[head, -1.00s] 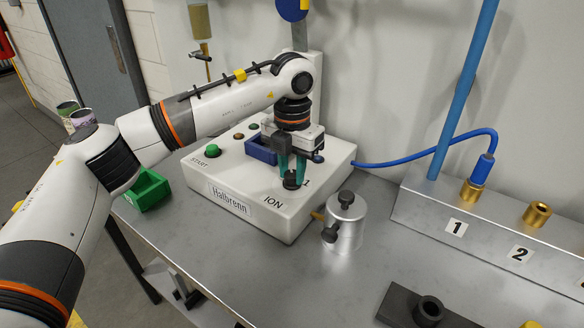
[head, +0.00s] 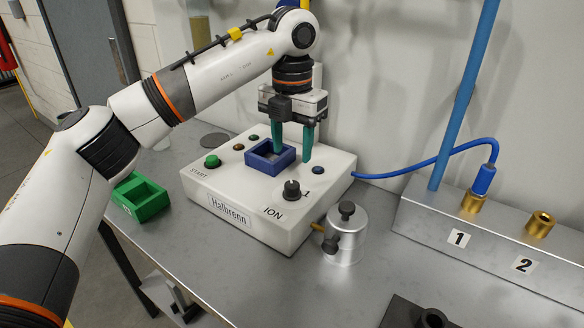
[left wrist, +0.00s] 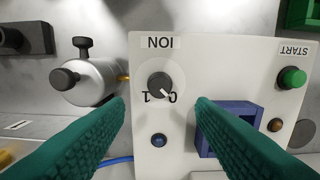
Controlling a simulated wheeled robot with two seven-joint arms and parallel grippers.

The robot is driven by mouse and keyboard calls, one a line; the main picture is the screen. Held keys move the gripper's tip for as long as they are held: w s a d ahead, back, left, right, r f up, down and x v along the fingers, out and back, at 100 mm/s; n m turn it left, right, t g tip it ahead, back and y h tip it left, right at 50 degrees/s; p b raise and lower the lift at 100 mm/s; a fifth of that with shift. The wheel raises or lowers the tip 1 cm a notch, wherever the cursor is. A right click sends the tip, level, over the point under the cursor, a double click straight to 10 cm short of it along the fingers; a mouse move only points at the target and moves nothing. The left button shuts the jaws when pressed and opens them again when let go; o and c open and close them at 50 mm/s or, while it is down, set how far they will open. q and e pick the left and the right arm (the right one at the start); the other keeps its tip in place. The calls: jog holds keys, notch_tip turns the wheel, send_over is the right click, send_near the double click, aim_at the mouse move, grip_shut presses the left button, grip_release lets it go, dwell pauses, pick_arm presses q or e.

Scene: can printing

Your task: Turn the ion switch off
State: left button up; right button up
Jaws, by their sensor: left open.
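The ION switch is a dark round knob (head: 292,189) on top of the white Halbrenn box (head: 228,190). In the left wrist view, the knob (left wrist: 160,84) appears upside down, with its white pointer line aimed toward the partly covered 0 and away from the 1. My left gripper (head: 293,157) is open and empty, pointing down above the box. It is raised clear of the knob, behind it in the head view. In the left wrist view its green fingers (left wrist: 160,106) spread to either side of the knob. My right gripper is not in view.
A blue tray (head: 262,165) sits on the box, near a green START button (head: 212,160). A metal cylinder with black knobs (head: 346,242) stands right of the box. A green tray (head: 148,205) is at left. A metal rail with brass fittings (head: 470,225) lies at right.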

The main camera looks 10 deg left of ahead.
pick_arm(q)
notch_tip(320, 180, up, 4)
jog(key=shift+f, duration=0.1)
dwell(0.4)
